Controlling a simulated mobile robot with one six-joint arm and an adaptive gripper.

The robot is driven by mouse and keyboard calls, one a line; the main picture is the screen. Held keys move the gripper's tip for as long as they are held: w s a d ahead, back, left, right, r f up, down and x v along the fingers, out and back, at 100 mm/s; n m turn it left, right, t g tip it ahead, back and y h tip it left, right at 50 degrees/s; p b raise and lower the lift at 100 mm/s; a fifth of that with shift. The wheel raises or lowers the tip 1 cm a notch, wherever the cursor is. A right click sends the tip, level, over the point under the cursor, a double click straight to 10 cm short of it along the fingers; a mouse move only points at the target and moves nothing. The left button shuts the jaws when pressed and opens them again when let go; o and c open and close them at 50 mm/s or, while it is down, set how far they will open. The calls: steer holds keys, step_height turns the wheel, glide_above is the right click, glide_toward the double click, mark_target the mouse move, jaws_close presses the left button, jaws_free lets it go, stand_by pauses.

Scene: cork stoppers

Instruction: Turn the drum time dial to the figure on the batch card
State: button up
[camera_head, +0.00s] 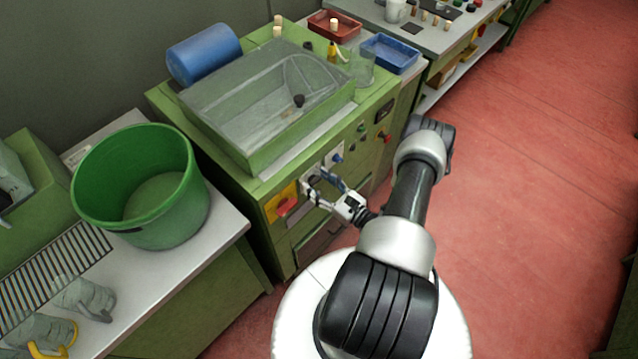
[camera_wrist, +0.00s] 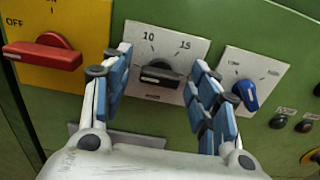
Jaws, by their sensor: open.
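My gripper (camera_wrist: 160,68) is open, with one blue-padded finger on each side of the knob and visible gaps between. In the head view my gripper (camera_head: 322,190) is at the front panel of the green drum machine (camera_head: 262,172). I cannot make out a batch card in either view.
A red switch (camera_wrist: 42,56) on a yellow plate is left of the dial. A blue knob (camera_wrist: 245,95) on a white plate is close on the right, with small buttons (camera_wrist: 278,121) beyond. A green tub (camera_head: 150,220) stands on the left bench. Red floor is clear at right.

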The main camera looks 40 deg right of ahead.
steer(key=c, duration=1.1)
steer(key=shift+o, duration=0.2)
